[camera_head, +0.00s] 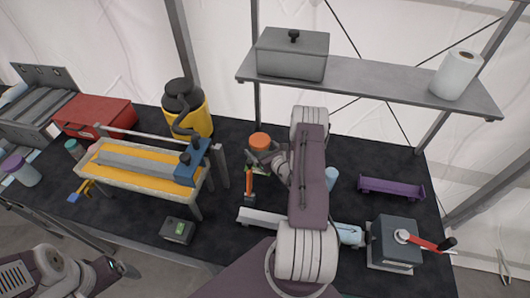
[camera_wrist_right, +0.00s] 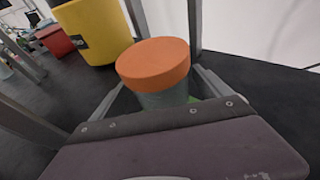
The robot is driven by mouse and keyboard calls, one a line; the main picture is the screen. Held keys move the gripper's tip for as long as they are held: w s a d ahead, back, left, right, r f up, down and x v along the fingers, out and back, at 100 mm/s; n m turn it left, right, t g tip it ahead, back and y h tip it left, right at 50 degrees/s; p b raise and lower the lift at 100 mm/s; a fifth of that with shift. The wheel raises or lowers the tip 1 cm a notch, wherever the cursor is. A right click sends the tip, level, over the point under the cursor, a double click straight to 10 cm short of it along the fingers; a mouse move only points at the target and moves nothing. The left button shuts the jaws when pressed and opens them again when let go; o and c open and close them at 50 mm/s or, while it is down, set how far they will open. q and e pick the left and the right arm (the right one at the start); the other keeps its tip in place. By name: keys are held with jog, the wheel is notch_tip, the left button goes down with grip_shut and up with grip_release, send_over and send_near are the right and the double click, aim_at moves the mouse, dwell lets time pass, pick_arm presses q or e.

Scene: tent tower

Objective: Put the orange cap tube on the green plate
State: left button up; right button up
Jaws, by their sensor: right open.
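The tube with the orange cap (camera_head: 260,142) stands upright at the back middle of the dark table. In the right wrist view its orange cap (camera_wrist_right: 153,63) and grey-green body (camera_wrist_right: 163,98) show. My right gripper (camera_head: 262,160) is open, with its fingers on either side of the tube; I cannot tell whether they touch it. A bit of green, likely the green plate (camera_head: 262,172), shows beside the tube; a green sliver also shows behind it in the wrist view (camera_wrist_right: 193,99). Most of it is hidden by my arm. My left gripper (camera_head: 112,268) is low at the left, its jaws unclear.
A yellow canister (camera_head: 200,115) stands left of the tube. A tray with orange strips (camera_head: 130,165), an orange-handled tool (camera_head: 249,185) and a red box (camera_head: 95,115) are further left or nearer. A shelf (camera_head: 400,93) overhangs the back right. A purple rack (camera_head: 391,188) lies right.

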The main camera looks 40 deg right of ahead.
jog(key=b+v, duration=0.2)
jog(key=v, duration=0.9)
jog(key=shift+s+r, duration=0.2)
jog(key=shift+s, duration=0.15)
jog(key=shift+a+f, duration=0.1)
